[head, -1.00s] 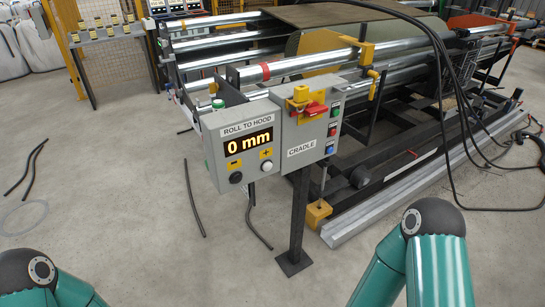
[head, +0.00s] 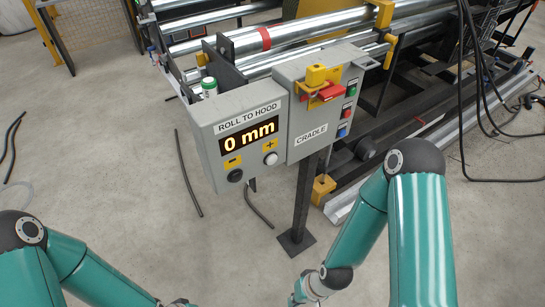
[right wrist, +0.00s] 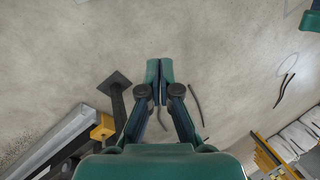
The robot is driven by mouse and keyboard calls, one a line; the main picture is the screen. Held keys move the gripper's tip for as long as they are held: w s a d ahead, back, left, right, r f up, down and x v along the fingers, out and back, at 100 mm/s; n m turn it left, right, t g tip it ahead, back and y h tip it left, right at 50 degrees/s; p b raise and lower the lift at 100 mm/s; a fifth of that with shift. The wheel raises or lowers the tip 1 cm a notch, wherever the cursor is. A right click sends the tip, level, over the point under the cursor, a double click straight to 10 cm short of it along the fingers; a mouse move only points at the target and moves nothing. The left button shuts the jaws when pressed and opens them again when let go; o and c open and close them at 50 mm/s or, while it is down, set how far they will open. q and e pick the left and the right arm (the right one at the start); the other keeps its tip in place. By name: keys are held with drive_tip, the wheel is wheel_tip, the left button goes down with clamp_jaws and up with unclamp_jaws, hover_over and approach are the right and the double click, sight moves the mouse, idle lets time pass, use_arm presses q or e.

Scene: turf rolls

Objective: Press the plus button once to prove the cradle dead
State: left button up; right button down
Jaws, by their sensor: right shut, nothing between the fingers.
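The plus button (head: 270,158) is a round white button below a yellow plus label on the grey "ROLL TO HOOD" box (head: 204,150). The box's display (head: 250,135) reads 0 mm. The black minus button (head: 235,175) is to its left. Beside it is the grey "CRADLE" box (head: 312,140), with a red handle (head: 331,92) on a yellow plate. My right gripper (right wrist: 159,62) is shut and empty in the right wrist view, over the floor. In the head view my right arm's wrist is low, below the boxes and apart from them; its fingertips are not clear there. My left gripper is out of view.
Green (head: 351,90), red (head: 347,110) and blue (head: 342,131) buttons line the CRADLE box's side. A black post (head: 302,200) holds up the boxes. The roller cradle (head: 300,30) stands behind. Cables (head: 470,100) hang at right. Floor in front is mostly clear.

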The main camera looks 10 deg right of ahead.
sight(272, 159)
drive_tip(key=w+d+r+n+t+h+b, duration=0.1)
drive_tip(key=w+r+t+h+b, duration=0.2)
drive_tip(key=w, duration=0.5)
drive_tip(key=w+d+r+n+t+h+b, duration=0.1)
drive_tip(key=w+r+t+b, duration=0.25)
drive_tip(key=w, duration=0.45)
drive_tip(key=w+d+r+t+h+b, duration=0.1)
drive_tip(key=w+r+t+h+b, duration=0.1)
drive_tip(key=r, duration=0.5)
drive_tip(key=w+d+r+t+h+b, duration=0.2)
drive_tip(key=r+t+h, duration=0.1)
drive_tip(key=r, duration=0.4)
drive_tip(key=shift+w+d+r+n+t+h, duration=0.2)
drive_tip(key=shift+w+r+n+t+h, duration=0.2)
drive_tip(key=shift+t, duration=0.25)
drive_tip(key=w+a, duration=0.3)
drive_tip(key=w, duration=0.5)
drive_tip(key=shift+w+p, duration=0.15)
drive_tip(key=shift+p, duration=0.3)
drive_tip(key=shift+f, duration=0.1)
